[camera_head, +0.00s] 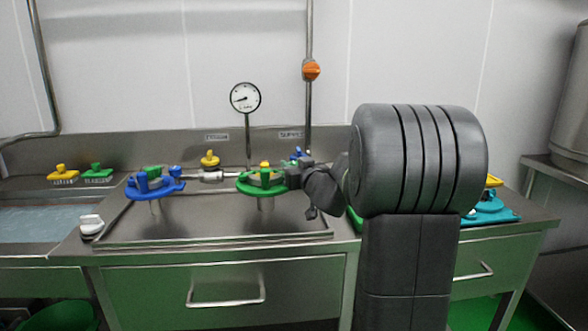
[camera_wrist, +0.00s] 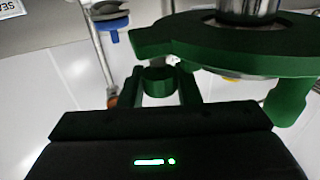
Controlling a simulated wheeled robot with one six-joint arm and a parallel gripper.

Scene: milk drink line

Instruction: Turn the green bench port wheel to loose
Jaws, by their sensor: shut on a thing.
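The green bench port wheel (camera_head: 247,186) stands on a short post over the steel drain tray, right of the blue wheel. In the wrist view the green wheel's rim (camera_wrist: 225,47) fills the upper right, close to my gripper. My gripper (camera_head: 290,178) reaches in from the right at the wheel's right edge. In the wrist view my gripper (camera_wrist: 161,86) is shut on a green grip part of the wheel, which shows between its fingers. The far side of the wheel and any loose or tight marking cannot be made out.
A blue wheel (camera_head: 153,189) stands left of the green one, with a steel pipe fitting (camera_head: 211,176) between them. A pressure gauge (camera_head: 245,97) and an orange valve handle (camera_head: 311,70) are behind. A white object (camera_head: 91,224) lies at the tray's left. The tray front is clear.

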